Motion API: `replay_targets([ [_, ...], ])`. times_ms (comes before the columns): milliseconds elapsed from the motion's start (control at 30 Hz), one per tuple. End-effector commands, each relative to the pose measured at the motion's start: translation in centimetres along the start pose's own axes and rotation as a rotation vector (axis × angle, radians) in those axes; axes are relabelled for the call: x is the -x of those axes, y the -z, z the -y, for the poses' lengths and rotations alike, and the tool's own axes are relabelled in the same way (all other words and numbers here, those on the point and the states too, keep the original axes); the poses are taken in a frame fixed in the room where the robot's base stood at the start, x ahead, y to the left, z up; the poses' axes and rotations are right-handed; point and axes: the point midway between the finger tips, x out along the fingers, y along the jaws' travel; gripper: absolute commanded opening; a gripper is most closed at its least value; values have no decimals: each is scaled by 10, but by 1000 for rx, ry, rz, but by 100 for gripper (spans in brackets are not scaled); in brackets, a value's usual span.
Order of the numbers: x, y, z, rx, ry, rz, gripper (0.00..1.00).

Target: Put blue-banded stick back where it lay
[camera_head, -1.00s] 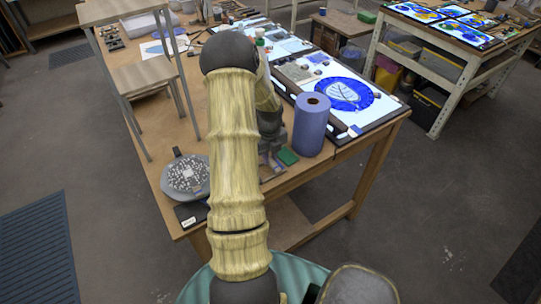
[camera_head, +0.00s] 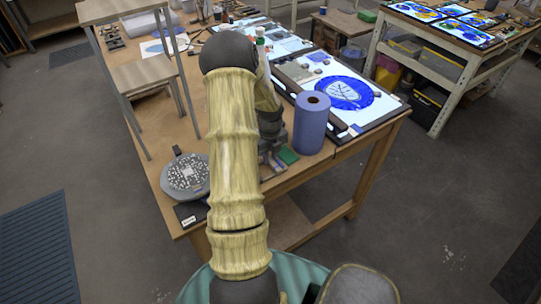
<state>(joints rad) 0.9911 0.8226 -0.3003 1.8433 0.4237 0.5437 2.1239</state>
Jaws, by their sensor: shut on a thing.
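My arm rises through the middle of the head view and bends down over the workbench (camera_head: 167,108). My gripper (camera_head: 273,142) is low over the bench, left of the blue roll, and mostly hidden behind my arm. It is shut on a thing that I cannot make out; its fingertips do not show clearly. I cannot pick out the blue-banded stick or any blue band. The spot just behind my arm is hidden.
The blue roll (camera_head: 311,125) stands upright close to my gripper, with a green block (camera_head: 288,156) before it. A lit panel with a blue leaf roundel (camera_head: 343,93) lies behind. A round grey speckled device (camera_head: 187,174) is at the front left corner.

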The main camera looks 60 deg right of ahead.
Motion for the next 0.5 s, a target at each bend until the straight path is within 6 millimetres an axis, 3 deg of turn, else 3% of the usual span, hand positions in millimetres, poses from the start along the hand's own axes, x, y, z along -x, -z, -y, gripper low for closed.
replay_targets([
  [167,-2,0,0,0,0,0,0],
  [200,-1,0,0,0,1,0,25],
  [300,-1,0,0,0,0,0,45],
  [500,-1,0,0,0,0,0,45],
])
